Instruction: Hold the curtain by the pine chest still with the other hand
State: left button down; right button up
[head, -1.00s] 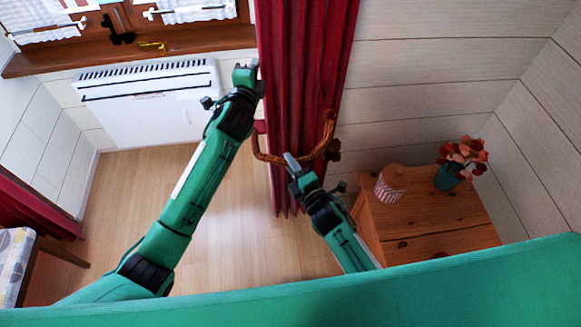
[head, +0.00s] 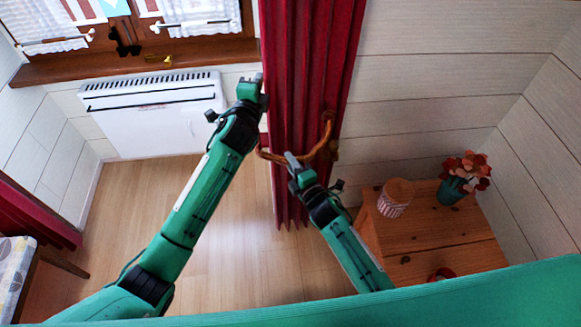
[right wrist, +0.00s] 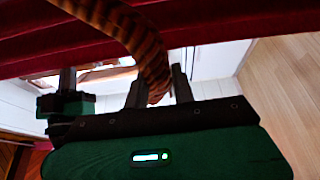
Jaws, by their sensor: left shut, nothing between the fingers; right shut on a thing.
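The red curtain (head: 308,60) hangs in folds to the left of the pine chest (head: 430,225). An orange-brown twisted rope tieback (head: 325,138) crosses its front at mid-height. My right gripper (head: 291,160) is at the tieback, in front of the curtain. In the right wrist view the rope (right wrist: 125,30) runs down between the fingers (right wrist: 158,88), which are shut on it. My left gripper (head: 252,84) is at the curtain's left edge, above the tieback. It is shut with nothing between its fingers; whether it touches the cloth I cannot tell.
A striped pot (head: 394,200) and a flower pot (head: 453,188) stand on the chest. A white heater (head: 150,112) is under the window sill (head: 120,68) on the left. The wooden floor (head: 235,250) between my arms is clear.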

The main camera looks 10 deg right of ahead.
jog(key=shift+w+f, duration=0.35)
jog(key=shift+w, duration=0.55)
jog(key=shift+w+f, duration=0.35)
jog(key=shift+w, duration=0.5)
jog(key=o, duration=1.1)
jog(key=v, duration=1.2)
jog(key=shift+a, duration=0.1)
